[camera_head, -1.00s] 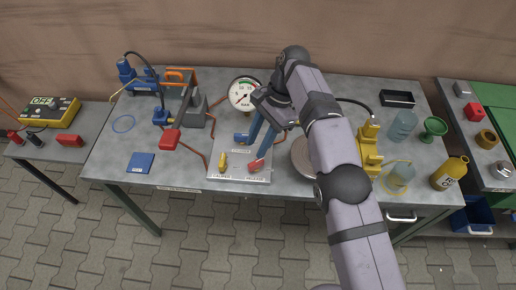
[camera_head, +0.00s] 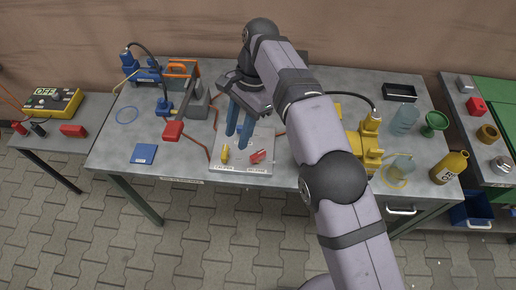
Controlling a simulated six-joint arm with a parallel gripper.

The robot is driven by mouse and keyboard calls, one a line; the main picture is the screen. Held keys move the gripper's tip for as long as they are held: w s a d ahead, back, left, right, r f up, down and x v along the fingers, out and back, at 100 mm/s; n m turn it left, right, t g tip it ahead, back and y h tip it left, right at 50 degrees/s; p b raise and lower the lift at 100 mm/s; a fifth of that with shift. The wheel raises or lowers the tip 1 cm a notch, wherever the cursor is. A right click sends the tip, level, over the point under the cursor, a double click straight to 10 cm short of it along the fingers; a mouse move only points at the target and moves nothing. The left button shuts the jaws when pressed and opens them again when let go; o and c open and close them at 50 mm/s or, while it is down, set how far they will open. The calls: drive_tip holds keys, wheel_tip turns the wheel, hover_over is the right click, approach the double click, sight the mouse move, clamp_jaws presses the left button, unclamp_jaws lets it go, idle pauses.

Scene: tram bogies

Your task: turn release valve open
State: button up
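The release valve has a red handle (camera_head: 258,156) on a light metal panel (camera_head: 262,135) in the middle of the bench. It lies slanted, above a label reading RELEASE. A yellow handle (camera_head: 225,154) stands to its left above a second label that seems to read CALIPER. My gripper (camera_head: 238,138) has blue fingers pointing down, with a narrow gap between them. It hangs over the panel, up and left of the red handle and apart from it. Nothing shows between the fingers. The pressure gauge is hidden behind my gripper.
A red-handled hand pump (camera_head: 180,122) stands left of the panel, and copper-coloured pipes run nearby. A yellow unit (camera_head: 366,145) stands right of my arm. A blue pad (camera_head: 144,153) lies at the front left. The bench front around the pad is clear.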

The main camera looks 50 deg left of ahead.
sight(258, 154)
drive_tip(key=w+f+t, duration=0.1)
drive_tip(key=w+f, duration=0.1)
drive_tip(key=w+f+m+t, duration=0.1)
drive_tip(key=w+f, duration=0.1)
drive_tip(key=f, duration=0.1)
drive_tip(key=w+d+f+t, duration=0.1)
drive_tip(key=w+f, duration=0.1)
drive_tip(key=shift+f, duration=0.3)
drive_tip(key=shift+w+a+m+t, duration=0.1)
drive_tip(key=shift+a+m+t, duration=0.15)
drive_tip(key=shift+m+t, duration=0.05)
drive_tip(key=shift+f+p, duration=1)
drive_tip(key=shift+f, duration=2.65)
clamp_jaws()
